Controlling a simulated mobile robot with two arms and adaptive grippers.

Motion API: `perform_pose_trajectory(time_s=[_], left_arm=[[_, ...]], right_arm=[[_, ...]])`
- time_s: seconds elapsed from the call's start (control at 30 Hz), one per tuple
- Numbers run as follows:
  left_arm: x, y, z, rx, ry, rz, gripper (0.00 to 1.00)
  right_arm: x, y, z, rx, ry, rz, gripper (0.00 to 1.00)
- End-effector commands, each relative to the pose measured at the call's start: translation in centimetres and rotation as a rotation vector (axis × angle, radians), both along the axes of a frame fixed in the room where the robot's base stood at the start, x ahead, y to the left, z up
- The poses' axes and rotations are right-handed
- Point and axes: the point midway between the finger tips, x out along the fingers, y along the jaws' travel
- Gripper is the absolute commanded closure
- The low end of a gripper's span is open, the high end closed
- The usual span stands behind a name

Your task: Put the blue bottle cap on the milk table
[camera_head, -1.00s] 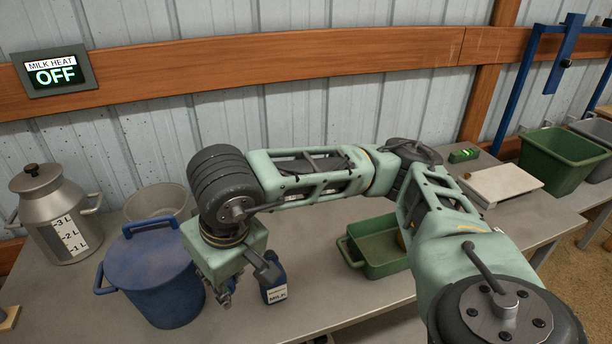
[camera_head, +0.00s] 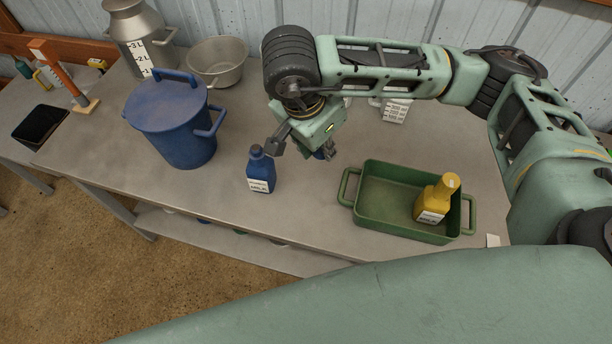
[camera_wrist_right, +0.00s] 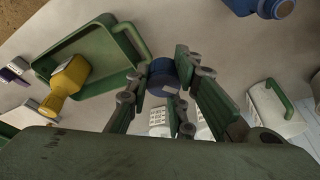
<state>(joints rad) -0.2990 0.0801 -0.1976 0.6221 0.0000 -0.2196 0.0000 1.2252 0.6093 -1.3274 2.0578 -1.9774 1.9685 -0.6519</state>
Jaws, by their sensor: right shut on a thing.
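Whether the cap touches the table is unclear. A blue milk bottle (camera_head: 261,172) stands upright on the table, left of the gripper. My left gripper is out of view.
A green tray (camera_head: 385,200) with a yellow bottle (camera_head: 437,200) is right of the gripper. A blue lidded pot (camera_head: 172,120), a metal bowl (camera_head: 217,62) and a milk can (camera_head: 135,35) stand left. Table between blue bottle and tray is clear.

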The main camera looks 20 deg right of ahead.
Motion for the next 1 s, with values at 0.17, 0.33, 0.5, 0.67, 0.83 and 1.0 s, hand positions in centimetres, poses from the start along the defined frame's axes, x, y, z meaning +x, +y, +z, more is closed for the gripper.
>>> perform_pose_trajectory(time_s=[0.17,0.33,0.5,0.67,0.83,1.0], left_arm=[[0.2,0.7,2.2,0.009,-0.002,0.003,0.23],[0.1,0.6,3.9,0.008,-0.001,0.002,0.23],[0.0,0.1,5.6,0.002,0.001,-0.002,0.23],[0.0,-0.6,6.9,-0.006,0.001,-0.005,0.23],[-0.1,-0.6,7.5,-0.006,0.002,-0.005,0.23],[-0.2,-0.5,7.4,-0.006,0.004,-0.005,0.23]], right_arm=[[0.1,1.2,-1.5,-0.008,0.006,-0.508,1.0],[-0.2,2.2,-3.6,-0.017,0.011,-1.026,1.0],[-1.0,3.2,-5.9,-0.024,0.016,-1.551,1.0],[-2.0,4.0,-7.9,-0.025,0.021,-1.952,1.0],[-2.6,4.5,-9.2,-0.025,0.025,-2.201,1.0],[-2.8,4.7,-9.9,-0.023,0.025,-2.281,1.0]])
